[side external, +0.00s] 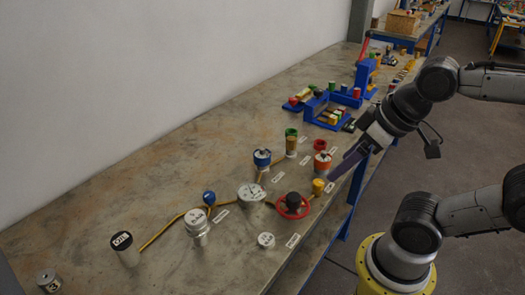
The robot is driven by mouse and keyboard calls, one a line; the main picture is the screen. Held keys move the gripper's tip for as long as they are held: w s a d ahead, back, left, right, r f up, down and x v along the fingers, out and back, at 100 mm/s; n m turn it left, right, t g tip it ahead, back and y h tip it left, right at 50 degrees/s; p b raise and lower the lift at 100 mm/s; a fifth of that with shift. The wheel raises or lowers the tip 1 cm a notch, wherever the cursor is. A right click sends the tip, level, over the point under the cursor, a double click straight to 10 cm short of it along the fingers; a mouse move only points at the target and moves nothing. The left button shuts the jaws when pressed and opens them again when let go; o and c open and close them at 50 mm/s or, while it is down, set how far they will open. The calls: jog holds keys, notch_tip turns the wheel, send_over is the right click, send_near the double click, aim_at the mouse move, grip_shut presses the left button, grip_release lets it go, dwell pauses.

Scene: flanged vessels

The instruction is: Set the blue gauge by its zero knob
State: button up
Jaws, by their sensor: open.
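A blue-rimmed round fitting (262,158), which looks like the blue gauge, stands on the bench near the middle. Its dial and zero knob are too small to make out. A smaller blue knob (209,197) sits on the pipe line to its lower left. My gripper (334,178) reaches in from the right, pointing down and left. It is open, with nothing seen between its dark fingers. Its tips are near the yellow cap (318,187) and the red-topped fitting (322,158), well to the right of the blue fitting.
Flanged vessels (252,192) (197,224), a red handwheel (293,206) and yellow piping crowd the middle. A green-topped cylinder (291,136) stands behind. A black-topped can (123,245) is at left. Blue racks (330,108) fill the back. The bench's left rear is clear.

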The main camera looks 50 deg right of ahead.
dwell(0.7)
jog(key=shift+o, duration=1.4)
jog(key=w+d+r+m+g, duration=0.1)
jog(key=w+d+r+m, duration=0.1)
jog(key=w+r+m, duration=0.5)
jog(key=w+d+r+m+g, duration=0.1)
jog(key=w+d+r+m, duration=0.15)
jog(key=w+m, duration=0.5)
jog(key=w+d+f+m+g, duration=0.1)
jog(key=w+d+f, duration=0.15)
jog(key=w, duration=0.35)
jog(key=w+d+f+m+g, duration=0.1)
jog(key=w+d+m, duration=0.1)
jog(key=w+d, duration=0.3)
jog(key=shift+m+g, duration=0.25)
jog(key=shift+g, duration=0.55)
jog(key=w+d+f, duration=0.1)
jog(key=f, duration=0.5)
jog(key=w+d+f, duration=0.1)
jog(key=w+f, duration=0.1)
jog(key=f, duration=0.4)
jog(key=w+d+f, duration=0.1)
jog(key=d+f, duration=0.1)
jog(key=f, duration=0.4)
jog(key=shift+w+f, duration=0.2)
jog(key=shift+f, duration=0.05)
